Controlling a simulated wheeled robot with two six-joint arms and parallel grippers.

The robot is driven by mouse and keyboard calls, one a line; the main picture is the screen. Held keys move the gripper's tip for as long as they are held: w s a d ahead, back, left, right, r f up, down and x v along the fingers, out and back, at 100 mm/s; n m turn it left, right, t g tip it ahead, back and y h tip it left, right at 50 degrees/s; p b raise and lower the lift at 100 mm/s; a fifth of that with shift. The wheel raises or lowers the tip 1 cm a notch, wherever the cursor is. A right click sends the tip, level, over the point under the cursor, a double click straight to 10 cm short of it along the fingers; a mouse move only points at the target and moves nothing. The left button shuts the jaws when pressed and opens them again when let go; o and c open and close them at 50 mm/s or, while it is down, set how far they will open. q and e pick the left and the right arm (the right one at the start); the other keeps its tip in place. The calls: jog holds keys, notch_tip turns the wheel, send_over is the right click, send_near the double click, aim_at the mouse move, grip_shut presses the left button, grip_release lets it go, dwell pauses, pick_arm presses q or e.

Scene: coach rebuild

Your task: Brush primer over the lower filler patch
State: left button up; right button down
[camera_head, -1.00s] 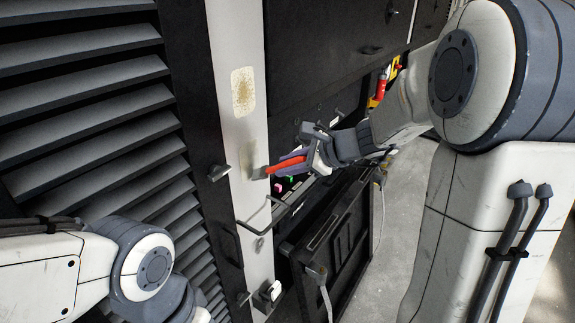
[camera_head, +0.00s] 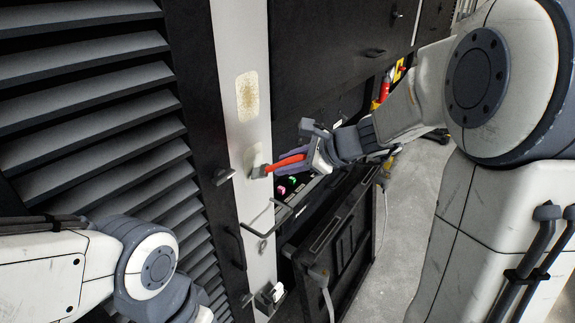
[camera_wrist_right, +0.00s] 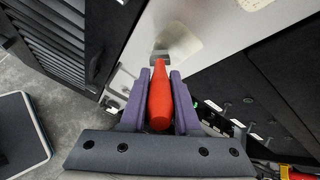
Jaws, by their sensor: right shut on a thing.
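The lower filler patch (camera_head: 254,145) is a pale, faint mark on the light grey upright strip, below the tan upper filler patch (camera_head: 247,96). My right gripper (camera_head: 290,165) is shut on the red handle of a brush (camera_head: 288,161). The grey brush head points left at the lower end of the lower patch; I cannot tell whether it touches. In the right wrist view the red brush (camera_wrist_right: 160,98) sits between the purple fingers, its head overlapping the edge of the lower patch (camera_wrist_right: 186,40). My left arm shows at lower left, its gripper out of view.
Black louvres (camera_head: 85,110) fill the left side.

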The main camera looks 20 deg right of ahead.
jog(key=shift+r+p, duration=2.9)
jog(key=shift+r, duration=1)
jog(key=shift+f, duration=0.1)
jog(key=shift+s+d, duration=0.45)
jog(key=shift+s, duration=0.05)
jog(key=shift+s+d, duration=0.75)
jog(key=shift+s, duration=0.25)
jog(key=shift+s+d, duration=0.7)
jog(key=shift+s, duration=0.25)
jog(key=shift+s+d+b, duration=0.3)
jog(key=shift+s+d, duration=0.6)
jog(key=shift+s, duration=0.25)
jog(key=shift+f, duration=0.15)
